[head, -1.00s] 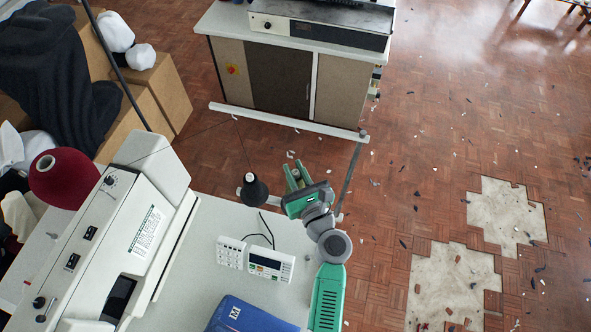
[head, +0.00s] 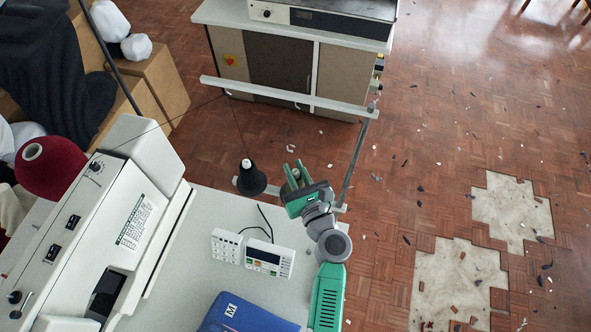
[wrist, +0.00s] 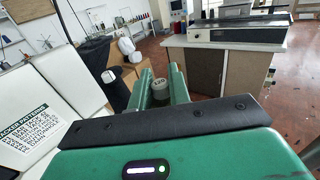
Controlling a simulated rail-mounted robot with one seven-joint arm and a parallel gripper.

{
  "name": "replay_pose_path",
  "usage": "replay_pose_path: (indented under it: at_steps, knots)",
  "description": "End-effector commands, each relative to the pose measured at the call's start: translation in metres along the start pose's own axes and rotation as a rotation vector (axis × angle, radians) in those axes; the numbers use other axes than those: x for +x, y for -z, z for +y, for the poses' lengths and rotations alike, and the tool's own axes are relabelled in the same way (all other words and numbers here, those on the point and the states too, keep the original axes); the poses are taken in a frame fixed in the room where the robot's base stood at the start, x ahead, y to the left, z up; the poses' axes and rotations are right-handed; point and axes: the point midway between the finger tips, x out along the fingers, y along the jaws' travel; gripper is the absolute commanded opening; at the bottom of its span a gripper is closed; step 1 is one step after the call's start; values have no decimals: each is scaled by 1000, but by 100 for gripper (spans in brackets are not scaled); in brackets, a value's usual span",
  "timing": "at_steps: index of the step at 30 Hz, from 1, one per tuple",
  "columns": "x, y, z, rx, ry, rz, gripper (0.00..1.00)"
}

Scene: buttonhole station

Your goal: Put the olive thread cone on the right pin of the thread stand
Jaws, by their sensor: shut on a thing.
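My gripper (head: 293,172) is shut on a thread cone, and only the pale top of the cone (head: 296,174) shows between the green fingers. The thread stand (head: 357,150) has an upright pole and a long top bar at the back of the table. A black thread cone (head: 250,180) stands at its left. My gripper is to the right of that cone, over the stand's lower part. The right pin is hidden behind my gripper.
A white sewing machine (head: 125,210) fills the left. A control panel (head: 268,258), a keypad (head: 227,245) and a blue case (head: 250,315) lie on the table (head: 190,270). A dark red cone (head: 50,170) is far left. Open floor lies to the right.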

Motion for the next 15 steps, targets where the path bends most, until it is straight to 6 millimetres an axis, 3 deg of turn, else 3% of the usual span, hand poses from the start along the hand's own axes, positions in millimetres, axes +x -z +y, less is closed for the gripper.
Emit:
replay_pose_path:
  at_steps: [15]
  knots:
    - [0,5,0,0,0,0,0]
